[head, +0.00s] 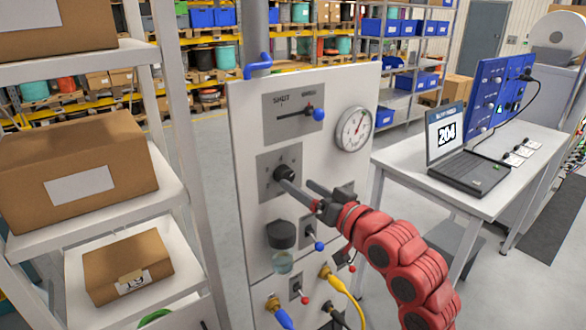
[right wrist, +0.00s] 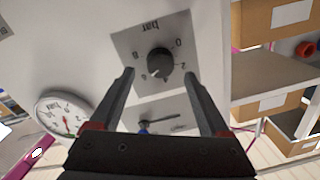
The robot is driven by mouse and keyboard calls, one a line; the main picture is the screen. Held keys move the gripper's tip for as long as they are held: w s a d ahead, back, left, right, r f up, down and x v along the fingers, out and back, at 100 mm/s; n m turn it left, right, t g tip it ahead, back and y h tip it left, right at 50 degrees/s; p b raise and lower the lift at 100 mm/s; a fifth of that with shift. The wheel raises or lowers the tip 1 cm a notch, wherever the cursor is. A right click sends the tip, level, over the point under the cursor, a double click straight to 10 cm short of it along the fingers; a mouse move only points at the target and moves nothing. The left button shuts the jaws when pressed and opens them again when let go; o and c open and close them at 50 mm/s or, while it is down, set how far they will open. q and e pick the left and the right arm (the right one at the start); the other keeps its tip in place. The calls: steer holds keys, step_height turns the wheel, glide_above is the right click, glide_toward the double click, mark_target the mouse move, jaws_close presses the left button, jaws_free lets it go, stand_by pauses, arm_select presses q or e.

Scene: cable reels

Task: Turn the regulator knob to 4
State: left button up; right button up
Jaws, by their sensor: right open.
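The regulator knob (head: 285,173) is a dark round knob on a grey square plate on the white panel (head: 240,130). In the right wrist view the knob (right wrist: 159,61) shows upside down, with "bar", 0 and 2 legible around it. Its pointer setting is too small to read surely. My right gripper (head: 297,184) is open in front of the plate; in the head view one finger partly overlaps the knob. In the right wrist view the fingers of the gripper (right wrist: 160,73) stand on either side of the knob, apart from it. My left gripper is out of view.
A round gauge (head: 354,129) and a shut/open lever (head: 317,114) sit above; a dark fitting (head: 281,234) and small levers sit below. A shelf with cardboard boxes (head: 75,170) stands close on the left. A table with a laptop (head: 462,165) stands right.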

mark_target(288, 178)
steer(key=shift+p+x, duration=0.5)
steer(key=shift+x, duration=1.35)
jaws_close()
steer(key=shift+f+b, duration=0.1)
steer(key=shift+b, duration=0.5)
steer(key=shift+s+a+n+b, duration=0.1)
steer(key=shift+n+b, duration=5.7)
steer(key=shift+b, duration=4.4)
